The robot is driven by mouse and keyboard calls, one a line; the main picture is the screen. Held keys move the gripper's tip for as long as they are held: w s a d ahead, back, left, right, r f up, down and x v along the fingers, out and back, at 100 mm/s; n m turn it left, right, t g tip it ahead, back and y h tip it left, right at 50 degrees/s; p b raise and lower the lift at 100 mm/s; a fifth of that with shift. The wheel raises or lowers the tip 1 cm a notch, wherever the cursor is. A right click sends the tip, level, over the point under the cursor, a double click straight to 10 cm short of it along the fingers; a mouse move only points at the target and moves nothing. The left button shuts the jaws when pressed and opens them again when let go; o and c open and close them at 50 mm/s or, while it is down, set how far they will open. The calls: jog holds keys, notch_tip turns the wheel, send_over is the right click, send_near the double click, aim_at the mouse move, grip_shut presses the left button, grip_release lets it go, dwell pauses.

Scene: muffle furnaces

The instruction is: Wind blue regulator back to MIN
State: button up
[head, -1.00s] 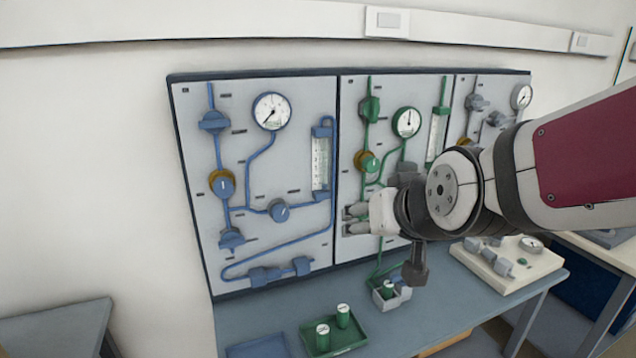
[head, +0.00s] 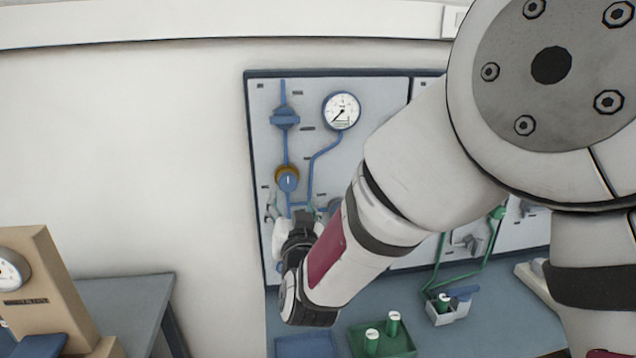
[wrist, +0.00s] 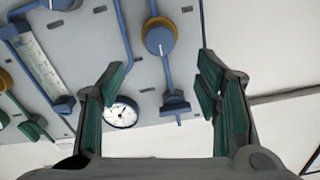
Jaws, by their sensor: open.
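The blue regulator knob (head: 289,180) has a yellow-brown ring behind it and a white pointer mark that looks about upright. In the wrist view, which looks upside down, the knob (wrist: 160,40) lies beyond the fingertips, near the top middle. My gripper (head: 298,212) is just below the knob in the head view; in the wrist view my gripper (wrist: 165,80) is open and empty, apart from the knob.
A flow tube (wrist: 42,68) is at the wrist view's left. A green tray (head: 400,343) with green cylinders stands on the bench. The wall left of the panel is clear.

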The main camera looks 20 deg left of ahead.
aim_at(289, 184)
jog(key=x, duration=1.2)
jog(key=shift+w+d, duration=0.1)
jog(key=shift+w, duration=0.05)
jog(key=c, duration=1.2)
